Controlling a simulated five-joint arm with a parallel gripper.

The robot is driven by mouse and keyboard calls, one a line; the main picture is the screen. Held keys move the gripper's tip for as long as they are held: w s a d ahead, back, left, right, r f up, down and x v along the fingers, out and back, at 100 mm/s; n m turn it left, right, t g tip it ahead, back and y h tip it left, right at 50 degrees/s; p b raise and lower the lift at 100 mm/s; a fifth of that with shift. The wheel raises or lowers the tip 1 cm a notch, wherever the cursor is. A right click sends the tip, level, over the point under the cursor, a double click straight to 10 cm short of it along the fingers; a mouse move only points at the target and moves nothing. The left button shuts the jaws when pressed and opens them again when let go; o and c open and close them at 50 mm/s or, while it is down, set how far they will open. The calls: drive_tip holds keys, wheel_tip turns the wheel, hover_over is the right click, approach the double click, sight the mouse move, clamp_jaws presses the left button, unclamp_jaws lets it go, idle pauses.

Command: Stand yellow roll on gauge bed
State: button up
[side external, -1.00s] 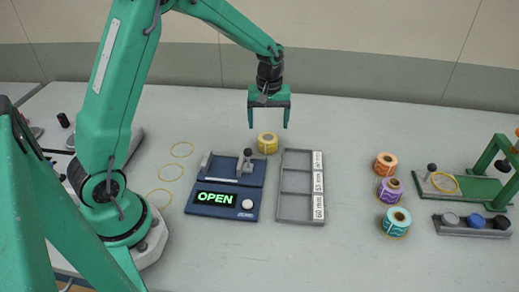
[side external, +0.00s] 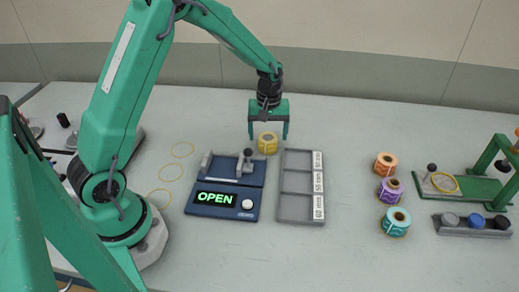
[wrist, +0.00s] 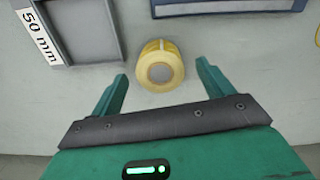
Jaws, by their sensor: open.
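The yellow roll (side external: 267,143) stands upright on the table behind the gauge, between the gauge and the grey tray. It also shows in the wrist view (wrist: 159,66), with its pale core facing up. My gripper (side external: 268,136) is open and has come down over the roll, one finger to each side. In the wrist view my gripper (wrist: 162,85) has the roll just ahead of and between its fingertips, apart from both. The blue gauge (side external: 224,199) shows OPEN in green, and its bed (side external: 232,180) holds nothing. A dark-knobbed part stands at the bed's right.
The grey tray (side external: 302,222) with labelled empty compartments lies right of the gauge. Orange (side external: 386,162), purple (side external: 390,190) and teal (side external: 396,221) rolls stand farther right. A green stand (side external: 473,188) is at the right edge. Yellow rings (side external: 170,172) lie left of the gauge.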

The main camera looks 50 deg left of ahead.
sight(268, 137)
drive_tip(key=shift+f, duration=1.6)
drive_tip(key=c, duration=1.2)
drive_tip(key=shift+r, duration=0.1)
drive_tip(key=shift+r, duration=0.8)
wheel_tip(268, 137, up, 2)
drive_tip(key=shift+w+r, duration=0.1)
drive_tip(key=shift+r, duration=0.1)
drive_tip(key=s+d+r, duration=0.1)
drive_tip(key=d+r, duration=0.1)
drive_tip(key=d, duration=0.1)
drive_tip(key=s+d+r, duration=0.2)
drive_tip(key=d, duration=0.2)
drive_tip(key=s+d+r, duration=0.1)
drive_tip(key=d+r, duration=0.2)
drive_tip(key=shift+s+d, duration=0.35)
